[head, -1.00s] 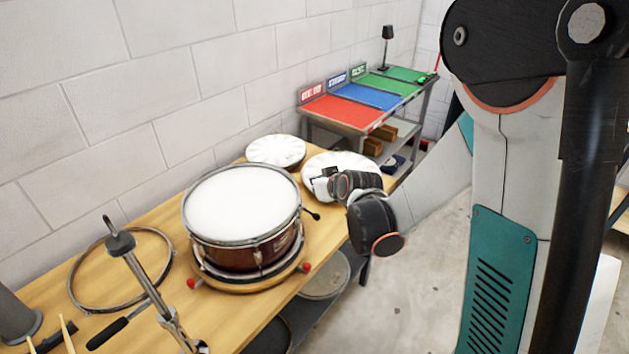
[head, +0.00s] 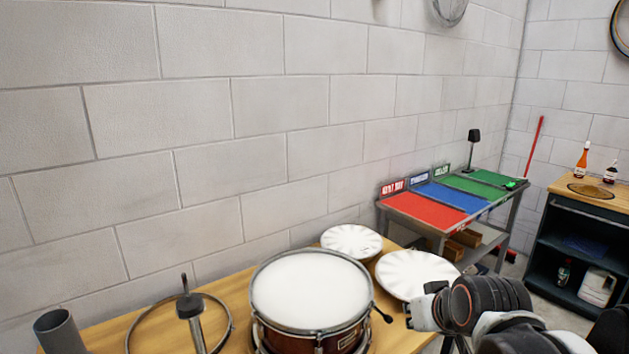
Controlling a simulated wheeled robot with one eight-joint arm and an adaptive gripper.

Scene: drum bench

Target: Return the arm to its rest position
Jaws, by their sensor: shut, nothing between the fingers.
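My arm reaches in from the lower right of the head view. My gripper (head: 414,312) is at its left end, beside the right edge of the drum bench (head: 112,331). It is shut, with nothing seen in it. The snare drum (head: 310,290) with a white head sits on the bench to the left of the gripper, apart from it. A white plate-like disc (head: 415,272) lies behind the gripper, and a second one (head: 351,241) lies further back.
A metal hoop (head: 135,322), a stand post (head: 189,308) and a grey tube (head: 58,332) are on the bench's left. A table with red (head: 424,210), blue and green mats stands behind. A dark cabinet (head: 572,247) with bottles stands at right. The wall (head: 200,150) bounds the left.

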